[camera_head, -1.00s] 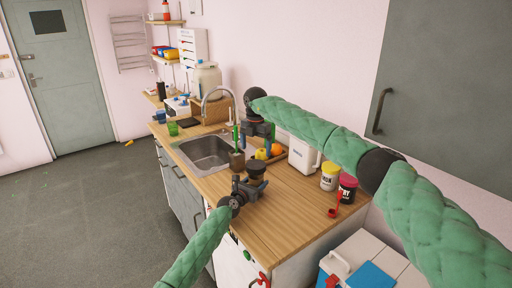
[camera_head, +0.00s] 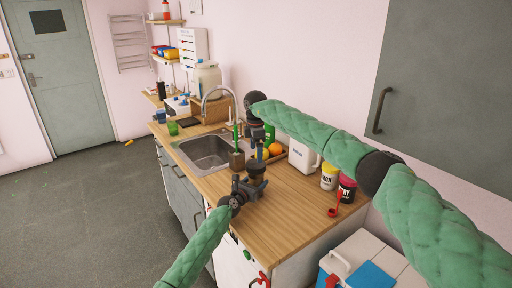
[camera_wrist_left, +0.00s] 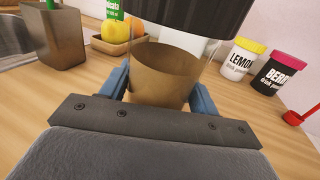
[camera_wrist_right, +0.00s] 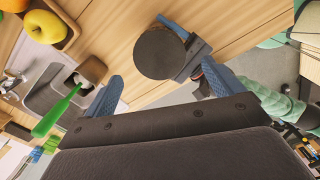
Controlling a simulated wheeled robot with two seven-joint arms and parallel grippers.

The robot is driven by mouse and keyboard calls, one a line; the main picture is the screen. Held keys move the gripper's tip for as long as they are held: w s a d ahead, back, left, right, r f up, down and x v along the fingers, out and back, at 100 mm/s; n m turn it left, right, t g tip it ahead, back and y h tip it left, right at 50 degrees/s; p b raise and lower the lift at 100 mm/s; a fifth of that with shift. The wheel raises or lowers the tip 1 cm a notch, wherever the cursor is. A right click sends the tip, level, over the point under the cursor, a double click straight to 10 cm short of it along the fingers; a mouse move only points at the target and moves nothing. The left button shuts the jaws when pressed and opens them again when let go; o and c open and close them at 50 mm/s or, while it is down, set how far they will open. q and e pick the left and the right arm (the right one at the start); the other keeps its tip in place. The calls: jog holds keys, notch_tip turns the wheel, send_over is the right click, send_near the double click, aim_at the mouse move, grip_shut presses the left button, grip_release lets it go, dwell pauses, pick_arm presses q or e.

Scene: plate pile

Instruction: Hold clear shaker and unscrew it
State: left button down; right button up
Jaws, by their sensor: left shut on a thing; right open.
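The clear shaker (camera_wrist_left: 165,72) stands upright between my left gripper's fingers, with a black lid (camera_wrist_left: 185,14) on top. The counter shows brownish through its wall. My left gripper (camera_head: 255,186) is shut around its body, low over the counter. From above, in the right wrist view, the lid shows as a round black disc (camera_wrist_right: 160,52) beside the left gripper's blue fingers. My right gripper (camera_head: 259,150) is open and empty, pointing down above the lid and apart from it. Its two blue fingers (camera_wrist_right: 165,88) show in its wrist view with the lid beyond them.
A brown pot (camera_head: 237,160) with a green-handled brush stands left of the shaker, by the sink (camera_head: 206,152). Behind is a wooden tray (camera_wrist_left: 118,46) with fruit. A yellow-lidded jar (camera_head: 329,178) and pink-lidded jar (camera_head: 346,188) stand right. Counter between is clear.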

aim_at(257, 164)
notch_tip(257, 164, down, 7)
jog(key=shift+r, duration=0.2)
jog(key=c, duration=1)
pick_arm(q)
jog(key=shift+a, duration=0.1)
pick_arm(e)
jog(key=n, duration=0.4)
jog(key=shift+n, duration=0.4)
pick_arm(q)
jog(key=shift+w, duration=0.1)
pick_arm(e)
jog(key=n, duration=0.5)
jog(key=shift+d, duration=0.1)
pick_arm(q)
jog(key=shift+a, duration=0.1)
pick_arm(e)
jog(key=n, duration=1.1)
jog(key=shift+w+n, duration=0.1)
jog(key=shift+n, duration=0.2)
jog(key=n, duration=0.7)
jog(key=shift+w+d+r, duration=0.1)
jog(key=n, duration=0.7)
jog(key=shift+n, duration=0.3)
jog(key=shift+c, duration=0.2)
